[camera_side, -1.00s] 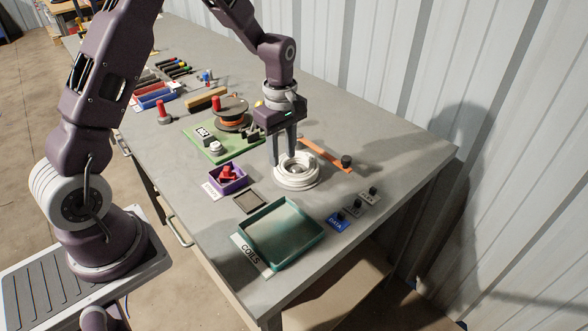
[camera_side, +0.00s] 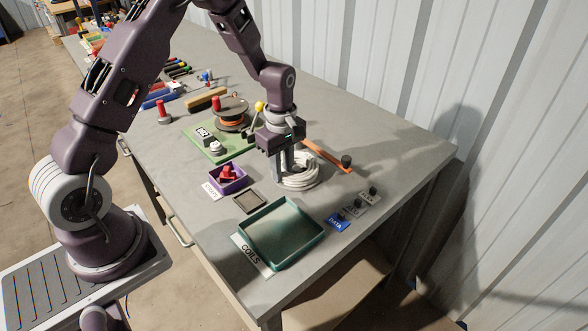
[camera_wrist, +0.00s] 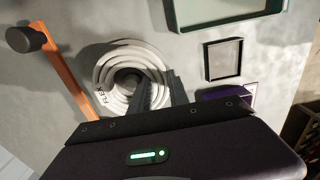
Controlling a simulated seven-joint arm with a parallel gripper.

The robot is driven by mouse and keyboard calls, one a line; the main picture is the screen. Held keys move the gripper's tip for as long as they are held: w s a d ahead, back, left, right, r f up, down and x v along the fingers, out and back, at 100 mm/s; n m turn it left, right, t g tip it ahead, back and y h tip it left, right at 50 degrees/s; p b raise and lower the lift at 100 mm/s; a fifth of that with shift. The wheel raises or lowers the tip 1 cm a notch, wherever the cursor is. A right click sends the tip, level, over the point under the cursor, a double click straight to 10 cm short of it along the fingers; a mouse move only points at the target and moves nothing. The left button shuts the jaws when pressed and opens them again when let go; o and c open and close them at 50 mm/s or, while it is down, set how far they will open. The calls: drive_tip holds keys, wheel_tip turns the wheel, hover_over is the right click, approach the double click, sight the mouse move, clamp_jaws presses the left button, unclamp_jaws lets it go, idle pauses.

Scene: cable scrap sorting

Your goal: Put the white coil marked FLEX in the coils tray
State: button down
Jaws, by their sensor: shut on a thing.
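The white coil (camera_side: 305,177) lies on the grey table, and the word FLEX reads on it in the wrist view (camera_wrist: 103,75). My gripper (camera_side: 279,182) points down at the coil's left side, its fingers low by the table. In the wrist view my gripper's fingers (camera_wrist: 160,92) straddle one side of the ring, and it is shut on the coil's wall. The teal coils tray (camera_side: 318,234) stands in front of the coil, with a COILS label at its left edge; it looks empty. The tray's edge also shows in the wrist view (camera_wrist: 230,22).
A purple bin (camera_side: 240,184) with a red item and a small dark frame tray (camera_side: 249,202) stand left of the coil. An orange strap (camera_side: 322,154) lies behind it. Tags, including a blue DATA one (camera_side: 338,223), lie right of the tray. A green board (camera_side: 205,146) lies farther back.

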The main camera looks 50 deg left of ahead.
drive_tip(key=shift+r, duration=0.1)
drive_tip(key=shift+r, duration=1.4)
drive_tip(key=shift+d, duration=0.1)
drive_tip(key=shift+s+d+m, duration=0.2)
drive_tip(key=shift+s+m, duration=0.1)
drive_tip(key=shift+m, duration=0.3)
drive_tip(key=s+d+m, duration=0.2)
drive_tip(key=s+m, duration=0.1)
drive_tip(key=m, duration=0.2)
drive_tip(key=s+d+m, duration=0.2)
drive_tip(key=s+m, duration=0.1)
drive_tip(key=m, duration=0.2)
drive_tip(key=s+d+m, duration=0.2)
drive_tip(key=s+m, duration=0.1)
drive_tip(key=m, duration=0.2)
drive_tip(key=shift+s+d+r+m, duration=0.15)
drive_tip(key=shift+d+r+m, duration=0.2)
drive_tip(key=shift+m, duration=0.05)
drive_tip(key=shift+s+d+m, duration=0.2)
drive_tip(key=shift+s+m, duration=0.05)
drive_tip(key=shift+m, duration=0.25)
drive_tip(key=shift+f, duration=1.25)
drive_tip(key=shift+f, duration=0.1)
